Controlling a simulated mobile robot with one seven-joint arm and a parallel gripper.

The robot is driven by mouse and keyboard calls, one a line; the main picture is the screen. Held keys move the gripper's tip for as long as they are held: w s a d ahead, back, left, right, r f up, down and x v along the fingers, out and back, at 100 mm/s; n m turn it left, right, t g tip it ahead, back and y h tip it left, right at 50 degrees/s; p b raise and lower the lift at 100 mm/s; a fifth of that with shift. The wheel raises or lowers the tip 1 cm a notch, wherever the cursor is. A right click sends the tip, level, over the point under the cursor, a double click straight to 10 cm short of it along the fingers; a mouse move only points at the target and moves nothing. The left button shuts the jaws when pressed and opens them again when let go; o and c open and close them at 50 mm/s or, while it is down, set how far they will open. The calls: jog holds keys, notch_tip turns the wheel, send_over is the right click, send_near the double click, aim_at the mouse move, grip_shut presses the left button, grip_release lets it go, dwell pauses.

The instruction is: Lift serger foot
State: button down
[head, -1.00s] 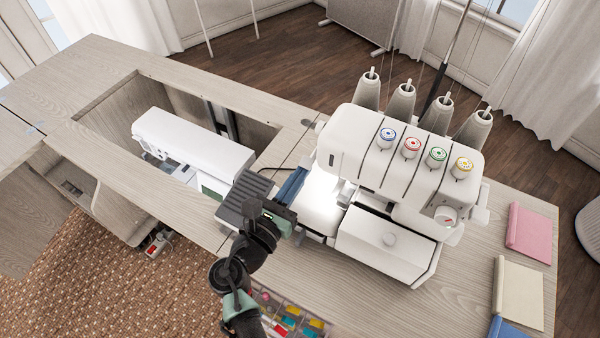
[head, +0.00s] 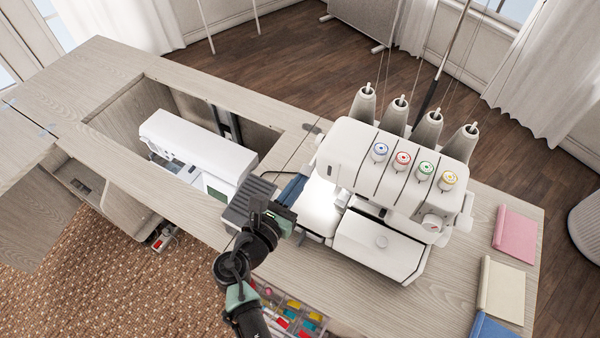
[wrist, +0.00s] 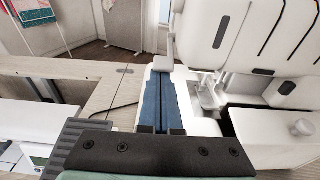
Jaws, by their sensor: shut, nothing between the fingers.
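The white serger (head: 390,185) stands on the cabinet top, with several coloured dials and thread cones. Its presser foot area (head: 342,197) is lit, and it also shows in the wrist view (wrist: 207,100); the foot itself is too small to make out. My gripper (head: 292,212) is low at the left side of the serger, by its lit white bed (head: 318,208). In the wrist view, the two dark fingertips (wrist: 160,131) are close together, with blue fabric (wrist: 160,100) beyond them on the white bed. The gripper looks shut and empty.
A grey ribbed pedal-like block (head: 249,199) lies left of my gripper. A second white sewing machine (head: 195,150) sits in the cabinet opening. Folded pink (head: 515,233) and cream (head: 502,289) fabrics lie at right. A drawer of coloured items (head: 290,315) is below the front edge.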

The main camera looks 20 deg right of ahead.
aim_at(307, 165)
notch_tip(307, 165, up, 2)
jog(key=p, duration=0.2)
jog(key=y+p, duration=0.1)
jog(key=p, duration=0.2)
jog(key=shift+a+r+g, duration=0.1)
jog(key=shift+r+g, duration=0.15)
jog(key=shift+g, duration=0.15)
jog(key=r+g+y+p, duration=0.1)
jog(key=y+p, duration=0.1)
jog(key=p, duration=0.7)
jog(key=shift+s+r+g+y, duration=0.1)
jog(key=shift+r+g+y, duration=0.05)
jog(key=shift+g+y, duration=0.2)
jog(key=shift+r+p, duration=0.15)
jog(key=shift+p, duration=0.2)
jog(key=shift+r+p, duration=0.7)
jog(key=shift+p, duration=0.1)
